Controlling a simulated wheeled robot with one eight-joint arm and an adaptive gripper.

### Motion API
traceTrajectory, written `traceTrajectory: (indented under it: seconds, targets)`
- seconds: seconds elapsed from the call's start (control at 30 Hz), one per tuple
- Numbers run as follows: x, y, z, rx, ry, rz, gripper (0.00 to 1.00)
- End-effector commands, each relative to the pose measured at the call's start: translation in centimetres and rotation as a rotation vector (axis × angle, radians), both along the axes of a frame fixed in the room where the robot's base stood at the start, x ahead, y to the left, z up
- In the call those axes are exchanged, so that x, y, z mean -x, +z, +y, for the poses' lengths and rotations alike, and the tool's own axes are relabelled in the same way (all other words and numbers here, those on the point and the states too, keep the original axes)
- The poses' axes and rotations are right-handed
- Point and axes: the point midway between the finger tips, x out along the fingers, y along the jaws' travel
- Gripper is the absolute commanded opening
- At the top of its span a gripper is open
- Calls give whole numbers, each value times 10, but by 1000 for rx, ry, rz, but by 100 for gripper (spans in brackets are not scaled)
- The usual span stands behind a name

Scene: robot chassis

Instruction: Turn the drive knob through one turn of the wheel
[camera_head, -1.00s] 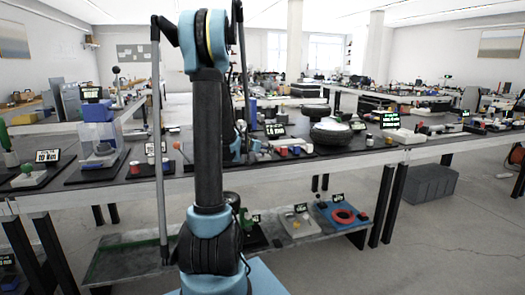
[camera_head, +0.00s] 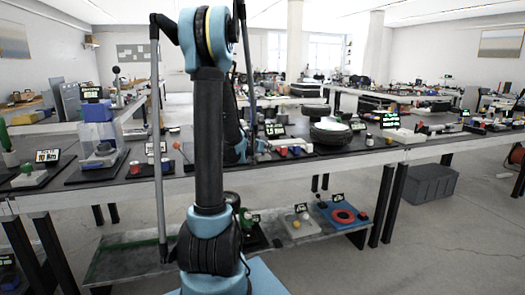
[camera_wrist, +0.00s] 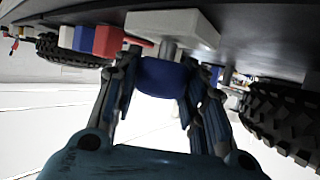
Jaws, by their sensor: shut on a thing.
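A dark blue knob (camera_wrist: 163,78), which looks like the drive knob, is on a grey shaft (camera_wrist: 168,46) from a pale block (camera_wrist: 178,24) in the wrist view. My gripper (camera_wrist: 162,66) has its fingers on both sides of the knob and is shut on it. The fingers hide the knob's sides. A black treaded wheel (camera_wrist: 284,118) is apart from the knob at the right of the wrist view. In the head view, my arm hides most of the gripper and the knob is not clear.
Red (camera_wrist: 107,40) and blue blocks (camera_wrist: 84,39) sit close beside the pale block. Another tyre (camera_wrist: 66,52) is at the left. In the head view, the bench (camera_head: 350,160) is crowded with displays and devices, including a large round tyre-like part (camera_head: 330,134).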

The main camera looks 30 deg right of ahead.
Motion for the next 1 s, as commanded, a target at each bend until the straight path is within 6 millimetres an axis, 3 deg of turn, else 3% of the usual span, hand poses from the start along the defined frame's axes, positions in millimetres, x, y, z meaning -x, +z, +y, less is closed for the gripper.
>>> traceTrajectory:
  seconds: [0.4, 0.43, 0.5, 1.0]
  targets:
    - [-2, 1, 1, 1, 20, -3, 15]
    - [-2, 1, 1, 1, 20, -3, 45]
    - [-2, 1, 1, 2, 19, -3, 59]
    - [4, 4, 7, 1, 17, -2, 59]
